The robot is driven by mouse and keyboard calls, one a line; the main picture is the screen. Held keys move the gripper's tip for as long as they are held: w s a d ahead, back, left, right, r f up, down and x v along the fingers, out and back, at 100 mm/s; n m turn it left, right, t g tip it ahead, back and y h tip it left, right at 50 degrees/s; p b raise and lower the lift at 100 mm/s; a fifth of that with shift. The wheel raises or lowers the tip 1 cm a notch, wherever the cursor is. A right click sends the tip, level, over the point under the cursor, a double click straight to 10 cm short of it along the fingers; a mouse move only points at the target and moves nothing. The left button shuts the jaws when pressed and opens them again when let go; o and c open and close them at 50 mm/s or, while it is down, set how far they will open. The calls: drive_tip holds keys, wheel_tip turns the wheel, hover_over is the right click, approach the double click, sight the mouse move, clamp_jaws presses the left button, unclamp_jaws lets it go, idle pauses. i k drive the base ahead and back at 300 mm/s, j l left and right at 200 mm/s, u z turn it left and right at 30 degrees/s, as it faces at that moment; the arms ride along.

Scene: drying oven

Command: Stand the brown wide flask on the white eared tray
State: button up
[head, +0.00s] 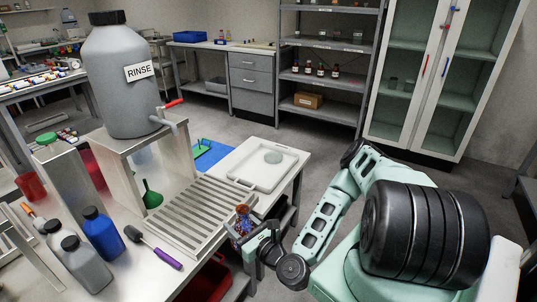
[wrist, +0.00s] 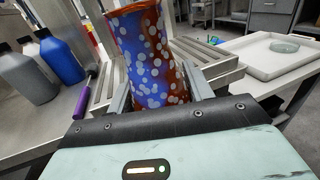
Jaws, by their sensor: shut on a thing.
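My gripper (head: 247,234) is shut on a vessel (wrist: 150,55) patterned in brown and blue with white spots. I take it to be the brown wide flask; it shows small in the head view (head: 243,211). In the wrist view my gripper (wrist: 157,90) has one finger on each side of it. The flask is at the front edge of the slatted drainer, apart from the tray. The white eared tray (head: 246,178) lies farther back on the bench, also at right in the wrist view (wrist: 250,65).
A round glass dish (head: 273,157) stands on the tray towards its back; the tray's front part is clear. The slatted drainer (head: 195,215) lies left of my gripper. A grey RINSE carboy (head: 120,85) stands on a metal stand. Several bottles, including a blue one (head: 102,235), stand front left.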

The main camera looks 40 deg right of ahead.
sight(254, 179)
drive_tip(key=i+l, duration=0.1)
drive_tip(key=l, duration=0.4)
drive_tip(key=i+l, duration=0.1)
drive_tip(key=l, duration=0.4)
drive_tip(key=i+l, duration=0.1)
drive_tip(key=l, duration=0.35)
drive_tip(key=i+l, duration=0.1)
drive_tip(key=l, duration=0.4)
drive_tip(key=i+l, duration=0.1)
drive_tip(key=l, duration=0.4)
drive_tip(key=i+l, duration=0.15)
drive_tip(key=l, duration=0.2)
drive_tip(key=i+l, duration=0.15)
drive_tip(key=l, duration=0.25)
drive_tip(key=i+l, duration=0.2)
drive_tip(key=l, duration=0.15)
drive_tip(key=i+l+u, duration=0.1)
drive_tip(key=l, duration=0.3)
drive_tip(key=i+l, duration=0.2)
drive_tip(key=l, duration=0.15)
drive_tip(key=i+j, duration=0.1)
drive_tip(key=j, duration=0.4)
